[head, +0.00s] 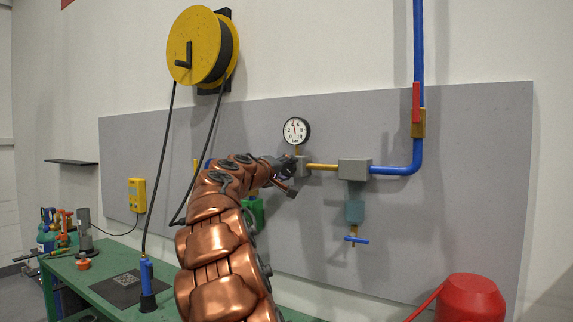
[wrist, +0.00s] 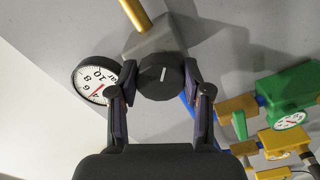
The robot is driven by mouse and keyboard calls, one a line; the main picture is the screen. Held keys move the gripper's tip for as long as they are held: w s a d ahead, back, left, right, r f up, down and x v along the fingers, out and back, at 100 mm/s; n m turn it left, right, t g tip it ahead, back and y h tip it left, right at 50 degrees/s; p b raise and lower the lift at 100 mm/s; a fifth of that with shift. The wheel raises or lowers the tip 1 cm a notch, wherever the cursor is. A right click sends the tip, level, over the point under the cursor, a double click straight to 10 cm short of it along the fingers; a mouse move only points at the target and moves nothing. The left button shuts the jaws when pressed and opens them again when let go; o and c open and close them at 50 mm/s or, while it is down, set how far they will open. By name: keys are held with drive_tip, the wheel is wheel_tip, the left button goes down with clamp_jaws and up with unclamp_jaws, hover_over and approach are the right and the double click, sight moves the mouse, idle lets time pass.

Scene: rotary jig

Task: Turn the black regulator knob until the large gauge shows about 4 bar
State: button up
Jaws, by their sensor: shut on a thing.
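The black regulator knob (wrist: 160,78) is between the two fingers of my gripper (wrist: 160,70) in the wrist view, and the gripper is shut on it. A white line on the knob face stands nearly upright in that view. In the head view my gripper (head: 285,172) is at the regulator body (head: 302,163), and the knob is hidden there. The large gauge (head: 296,131) has a white face and sits above the regulator. Its red needle seems to point upward near the 4, too small to read exactly. The gauge also shows, turned over, in the wrist view (wrist: 93,80).
A yellow pipe (head: 322,167) runs right to a grey block (head: 354,170) with a blue-handled valve (head: 356,240) below. A smaller gauge (wrist: 289,121) on a green unit (wrist: 287,89) is at right in the wrist view. A hose hangs from the yellow reel (head: 196,47) left of my arm.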

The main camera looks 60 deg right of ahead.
drive_tip(key=n+p, duration=0.1)
drive_tip(key=n, duration=0.1)
drive_tip(key=shift+r+n+p, duration=0.15)
drive_tip(key=shift+n+p, duration=0.15)
drive_tip(key=shift+n, duration=0.6)
drive_tip(key=shift+p, duration=0.3)
drive_tip(key=o, duration=1.2)
drive_tip(key=shift+c, duration=0.2)
drive_tip(key=shift+a, duration=0.15)
drive_tip(key=a, duration=1.1)
drive_tip(key=shift+s+a, duration=0.25)
drive_tip(key=shift+a, duration=0.15)
